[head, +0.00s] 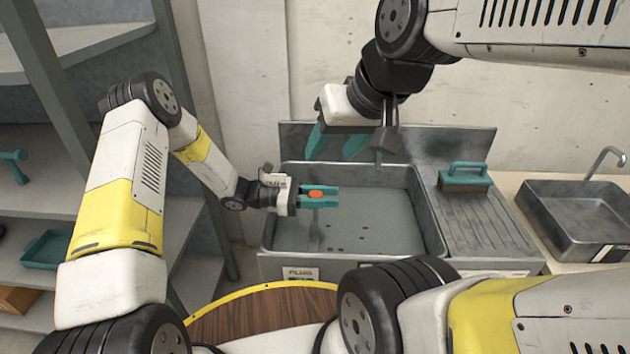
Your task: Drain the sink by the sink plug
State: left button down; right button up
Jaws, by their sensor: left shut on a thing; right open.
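The large metal sink (432,222) stands ahead of me, with greyish water and several small brown bits in it. My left gripper (320,195) reaches over the sink's left part and is shut on a small orange piece (316,193) between its teal fingers. The piece may be the sink plug's top; its shape is mostly hidden. A thin pale vertical streak shows below the fingers, and I cannot tell if it is a stem or a reflection. My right gripper (336,146) is open and empty, with teal fingers above the sink's back edge. The drain hole is not visible.
A grey spout-like part (387,141) hangs over the sink's back, close to my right gripper. A teal-handled block (465,178) sits on the ribbed drainboard (485,228). Shelves stand at left.

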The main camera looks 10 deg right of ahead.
dwell(0.4)
pick_arm(q)
notch_tip(320, 180, up, 4)
jog(key=shift+w+a+f, duration=0.1)
jog(key=c, duration=1)
grip_release()
jog(key=v, duration=0.7)
jog(key=shift+a, duration=0.4)
jog(key=shift+w, duration=0.1)
